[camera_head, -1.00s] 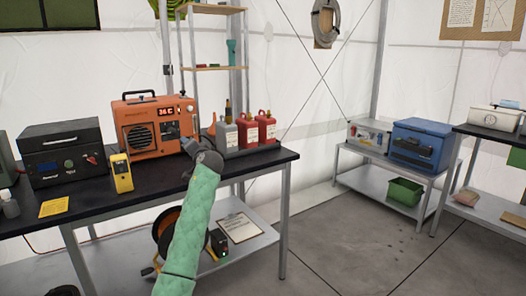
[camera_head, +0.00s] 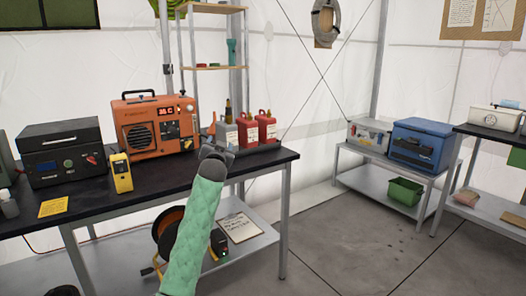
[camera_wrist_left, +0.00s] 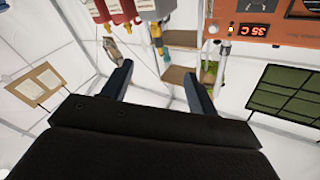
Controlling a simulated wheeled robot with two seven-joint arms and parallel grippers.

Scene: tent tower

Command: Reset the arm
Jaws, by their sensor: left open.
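My left arm, in a green quilted sleeve, rises from the bottom of the head view. Its dark gripper (camera_head: 213,154) is above the right part of the black table, in front of the grey and red bottles. In the left wrist view the two fingers (camera_wrist_left: 158,68) are spread apart with nothing between them. The orange heater unit (camera_head: 153,125) with a lit red display stands left of the gripper, clear of it. It also shows upside down in the left wrist view (camera_wrist_left: 270,45). My right gripper is not in view.
The black table (camera_head: 150,196) also holds a dark box (camera_head: 62,152), a yellow meter (camera_head: 121,173) and red bottles (camera_head: 267,127) in a tray. A cable reel (camera_head: 168,230) sits on the lower shelf. A blue case (camera_head: 420,143) stands on the right bench. Floor between is clear.

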